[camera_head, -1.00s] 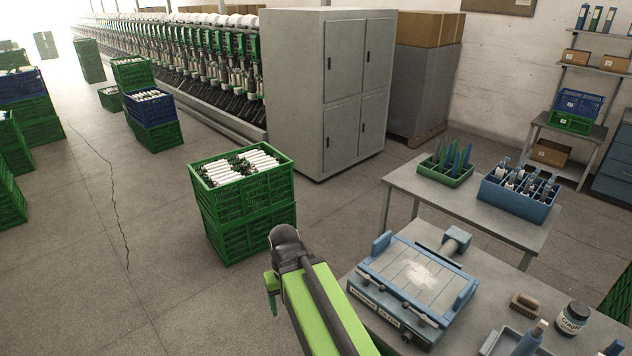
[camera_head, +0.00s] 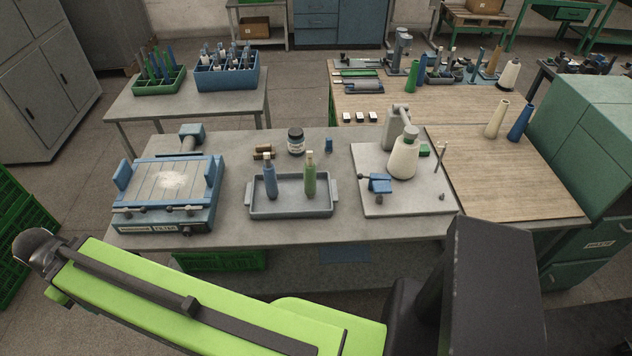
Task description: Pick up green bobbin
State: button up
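A green bobbin (camera_head: 309,178) with a pale top stands upright in the right half of a shallow grey tray (camera_head: 290,210). A blue bobbin (camera_head: 270,182) with a pale tip stands upright to its left in the same tray, a small gap apart. The tray rests on the grey table (camera_head: 240,150), near its front edge. My lime-green arm crosses the lower part of the picture, in front of the table, its dark joint at the far left. My gripper is not in view.
Left of the tray is a blue-framed device (camera_head: 170,185). Behind it stand a dark jar (camera_head: 296,141) and a brush (camera_head: 263,152). Right is a plate (camera_head: 385,200) with a white cone (camera_head: 404,155). A wooden table (camera_head: 510,185) and green cabinet (camera_head: 590,130) lie further right.

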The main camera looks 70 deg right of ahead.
aim_at(309, 167)
jog(key=z, duration=0.05)
jog(key=k, duration=0.1)
jog(key=z, duration=3.7)
jog(key=k, duration=1.1)
jog(key=u, duration=1.1)
jog(key=i, duration=1.05)
jog(key=k, duration=0.45)
jog(key=z, duration=0.1)
